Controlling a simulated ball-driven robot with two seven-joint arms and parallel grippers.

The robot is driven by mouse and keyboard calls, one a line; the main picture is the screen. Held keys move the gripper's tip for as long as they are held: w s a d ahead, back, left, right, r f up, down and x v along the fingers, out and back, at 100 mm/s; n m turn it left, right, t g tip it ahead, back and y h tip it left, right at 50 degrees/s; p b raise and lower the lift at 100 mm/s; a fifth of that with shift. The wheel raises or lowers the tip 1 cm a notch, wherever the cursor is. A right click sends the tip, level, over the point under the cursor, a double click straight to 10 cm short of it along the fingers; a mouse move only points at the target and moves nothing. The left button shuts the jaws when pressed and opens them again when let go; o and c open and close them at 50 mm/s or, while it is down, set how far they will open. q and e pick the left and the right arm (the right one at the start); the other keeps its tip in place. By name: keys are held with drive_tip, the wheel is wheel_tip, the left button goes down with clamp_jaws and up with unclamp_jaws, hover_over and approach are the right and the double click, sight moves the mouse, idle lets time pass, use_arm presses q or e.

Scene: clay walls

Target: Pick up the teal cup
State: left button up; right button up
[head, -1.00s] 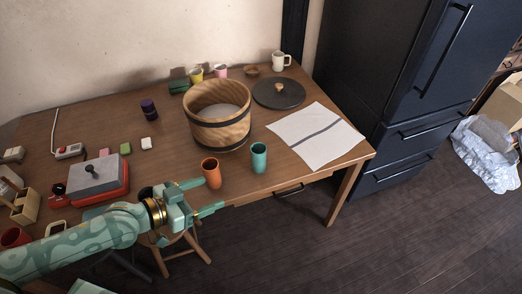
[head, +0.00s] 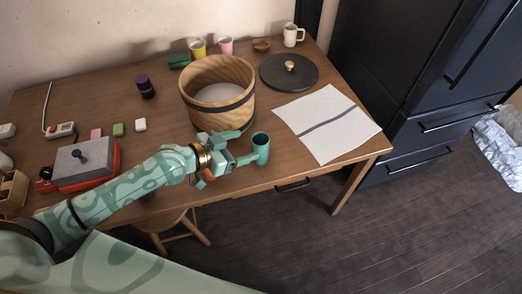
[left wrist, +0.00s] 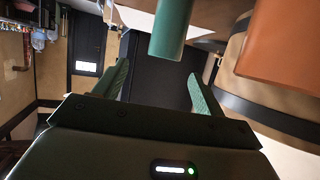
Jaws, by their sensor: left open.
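The teal cup (head: 261,150) stands upright near the front edge of the wooden table. My left gripper (head: 245,146) is open, with its fingers pointing at the cup from the left. In the head view the fingertips are close to the cup's left side; I cannot tell whether they touch it. In the left wrist view the teal cup (left wrist: 172,30) shows at the top, beyond and between the open fingers (left wrist: 158,78), with nothing held. My right gripper is not in view.
An orange cup (left wrist: 285,45) is close beside my left gripper, mostly hidden by it in the head view. A wooden tub (head: 217,95) stands just behind. A striped cloth (head: 328,123) lies to the right, with a dark lid (head: 289,72) behind it.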

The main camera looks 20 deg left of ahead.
sight(266, 137)
use_arm(q)
drive_tip(key=b+x, duration=0.1)
drive_tip(key=x, duration=0.3)
drive_tip(key=shift+w+a+f+b, duration=0.15)
drive_tip(key=shift+w+f+b, duration=0.15)
drive_tip(key=shift+w+b, duration=0.1)
drive_tip(key=shift+w+d, duration=0.25)
drive_tip(key=shift+w, duration=0.05)
drive_tip(key=shift+s, duration=0.1)
drive_tip(key=shift+c, duration=0.6)
drive_tip(key=c, duration=1.4)
